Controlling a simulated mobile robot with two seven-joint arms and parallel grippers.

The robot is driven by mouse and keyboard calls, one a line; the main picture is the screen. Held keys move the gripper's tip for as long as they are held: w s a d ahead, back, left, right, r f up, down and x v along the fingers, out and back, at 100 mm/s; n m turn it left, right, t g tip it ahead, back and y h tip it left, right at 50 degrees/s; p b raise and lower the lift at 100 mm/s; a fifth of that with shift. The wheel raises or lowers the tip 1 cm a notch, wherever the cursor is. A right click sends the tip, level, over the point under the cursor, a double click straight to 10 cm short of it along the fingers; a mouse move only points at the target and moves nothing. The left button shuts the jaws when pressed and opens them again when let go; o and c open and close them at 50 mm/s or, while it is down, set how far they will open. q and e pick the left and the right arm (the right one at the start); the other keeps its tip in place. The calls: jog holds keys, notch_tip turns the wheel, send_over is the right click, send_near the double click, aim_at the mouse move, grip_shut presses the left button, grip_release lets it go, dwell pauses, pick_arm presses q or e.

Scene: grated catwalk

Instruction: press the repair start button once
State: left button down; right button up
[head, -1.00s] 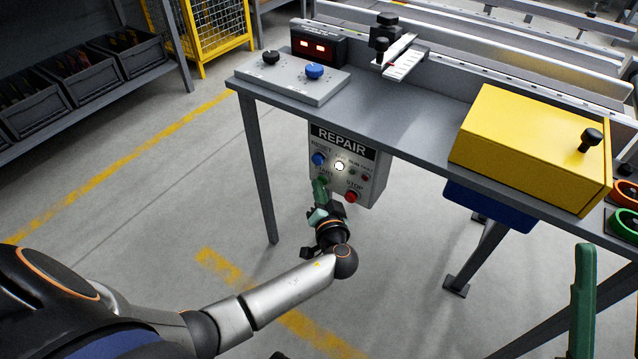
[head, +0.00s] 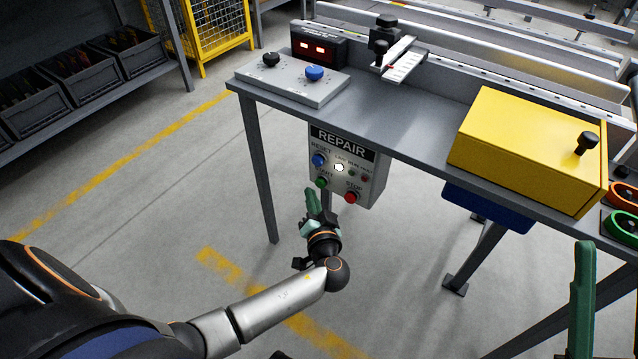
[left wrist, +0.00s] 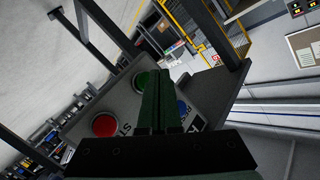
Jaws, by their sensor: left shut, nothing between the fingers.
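The grey repair box (head: 373,190), marked REPAIR, hangs below the front edge of the workbench. Its green start button (head: 321,182) is uncovered in the head view, left of the red stop button (head: 351,197) and below the blue reset button (head: 319,160). My left gripper (head: 310,194) is shut and empty, its green fingertips just below the start button and apart from it in the picture. In the left wrist view the green start button (left wrist: 143,80) is partly behind the shut fingers. My right gripper (head: 583,300) shows only as a green finger piece at lower right.
A white lamp (head: 339,168) glows on the box. Bench legs flank the box; the floor in front is clear.

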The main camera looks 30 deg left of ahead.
pick_arm(q)
jog(key=s, duration=0.2)
jog(key=s+p, duration=0.1)
jog(key=s, duration=0.1)
jog(key=shift+s+a, duration=0.2)
jog(key=shift+s, duration=0.05)
dwell(0.7)
